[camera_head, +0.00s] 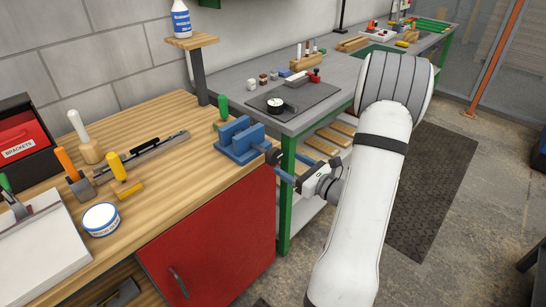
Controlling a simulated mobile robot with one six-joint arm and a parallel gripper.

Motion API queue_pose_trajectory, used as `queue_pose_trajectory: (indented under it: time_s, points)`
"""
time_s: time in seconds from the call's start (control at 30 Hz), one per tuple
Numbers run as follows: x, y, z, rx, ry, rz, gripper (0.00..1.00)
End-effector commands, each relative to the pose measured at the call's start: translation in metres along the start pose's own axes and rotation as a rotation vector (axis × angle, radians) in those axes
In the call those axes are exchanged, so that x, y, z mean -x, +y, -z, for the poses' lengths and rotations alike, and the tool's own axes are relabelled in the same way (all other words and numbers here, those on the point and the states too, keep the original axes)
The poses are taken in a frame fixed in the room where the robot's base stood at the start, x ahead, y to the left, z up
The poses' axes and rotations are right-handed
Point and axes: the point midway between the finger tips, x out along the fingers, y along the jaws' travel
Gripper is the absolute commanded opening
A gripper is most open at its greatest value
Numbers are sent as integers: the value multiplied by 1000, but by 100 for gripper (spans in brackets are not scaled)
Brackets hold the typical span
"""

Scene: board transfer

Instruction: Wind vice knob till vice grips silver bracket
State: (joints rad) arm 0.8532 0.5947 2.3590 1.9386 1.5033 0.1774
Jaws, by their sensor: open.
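A blue vice (240,142) stands at the right end of the wooden workbench, near its front corner. Its dark round knob (273,156) faces right, towards my gripper. My gripper (283,164) is at the bench corner, with its blue fingers open and pointing left at the knob. The fingertips are close to the knob; I cannot tell whether they touch it. I cannot make out a silver bracket between the vice jaws at this size, nor how far apart the jaws stand.
On the wooden bench (188,170) are a red box labelled BRACKETS (22,140), a long grey metal bar (145,152), several coloured-handled tools, a white round tin (101,219) and a clipboard (40,245). A green-legged grey table (245,88) stands behind. A post with a shelf (192,41) rises near the vice.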

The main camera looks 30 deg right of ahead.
Motion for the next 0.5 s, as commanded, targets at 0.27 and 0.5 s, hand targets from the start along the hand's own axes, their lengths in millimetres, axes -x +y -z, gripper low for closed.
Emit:
queue_pose_trajectory:
  time_s: [0.27,0.5]
  points:
    - [-42,2,-2,0,0,-7,74]
    - [-70,2,-2,1,0,-6,74]
